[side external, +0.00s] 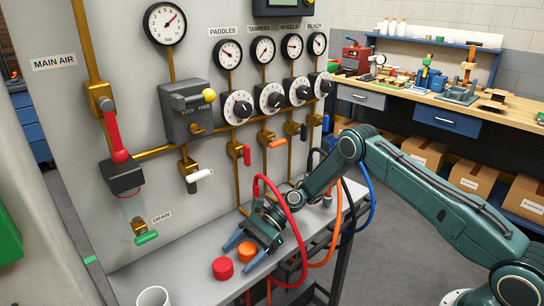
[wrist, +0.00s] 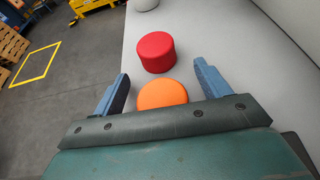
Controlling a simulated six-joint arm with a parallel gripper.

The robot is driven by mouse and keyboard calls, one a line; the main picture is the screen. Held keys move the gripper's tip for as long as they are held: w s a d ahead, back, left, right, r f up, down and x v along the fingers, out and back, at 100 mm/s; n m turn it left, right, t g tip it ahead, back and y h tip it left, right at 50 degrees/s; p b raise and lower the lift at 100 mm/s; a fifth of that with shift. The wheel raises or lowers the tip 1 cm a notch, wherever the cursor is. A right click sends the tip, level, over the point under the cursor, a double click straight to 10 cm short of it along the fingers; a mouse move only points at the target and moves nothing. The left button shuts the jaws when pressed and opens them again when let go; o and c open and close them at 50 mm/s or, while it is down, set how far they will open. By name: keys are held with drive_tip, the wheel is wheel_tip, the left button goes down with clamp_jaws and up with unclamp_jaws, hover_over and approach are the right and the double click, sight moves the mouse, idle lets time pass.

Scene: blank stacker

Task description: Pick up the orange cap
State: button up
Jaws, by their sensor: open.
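The orange cap (wrist: 162,93) is a short round cap on the grey shelf, and in the wrist view it lies between my two open fingers, its near part hidden by my gripper's body. In the side view the orange cap (side external: 247,251) sits close to my fingers. My gripper (side external: 244,253) is open, with its blue fingers reaching down toward the shelf; in the wrist view my gripper (wrist: 161,87) shows a gap on both sides of the cap. I cannot tell how high the fingers are above the shelf.
A red cap (side external: 223,268) stands beside the orange one, just beyond the fingers in the wrist view (wrist: 156,52). A white cup (side external: 153,297) is at the shelf's near end. The panel with gauges and valves (side external: 215,150) rises behind. Hoses (side external: 295,220) hang near my wrist.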

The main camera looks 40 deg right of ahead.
sight(241, 251)
drive_tip(key=c, duration=1)
drive_tip(key=shift+c, duration=0.2)
drive_tip(key=shift+r, duration=0.15)
wheel_tip(241, 251, up, 20)
idle(0.7)
